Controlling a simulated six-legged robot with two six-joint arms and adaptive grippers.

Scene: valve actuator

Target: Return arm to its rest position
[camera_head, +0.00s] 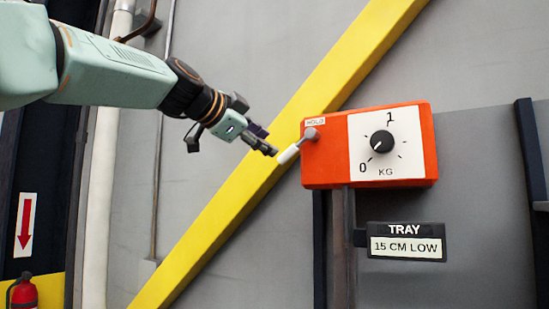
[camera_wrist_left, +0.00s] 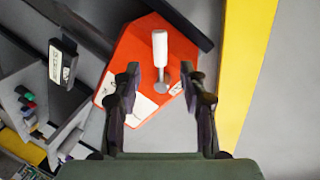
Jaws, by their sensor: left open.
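My left arm (camera_head: 110,70) reaches in from the upper left in the head view. Its gripper (camera_head: 262,140) is open, close to the left side of the orange actuator box (camera_head: 320,165). A lever with a white handle (camera_head: 289,154) sticks out from the box's left part, just beyond the fingertips. In the left wrist view the open fingers (camera_wrist_left: 164,85) stand either side of the line of the white handle (camera_wrist_left: 160,48), with nothing held between them. Whether a finger touches the lever is unclear. My right gripper is not in view.
The box has a dial (camera_head: 382,141) marked 0 to 1 KG. Below it hangs a sign (camera_head: 406,241) reading TRAY 15 CM LOW. A yellow diagonal beam (camera_head: 230,205) runs behind the gripper. A fire extinguisher (camera_head: 23,292) stands lower left. Shelves (camera_wrist_left: 35,85) show in the wrist view.

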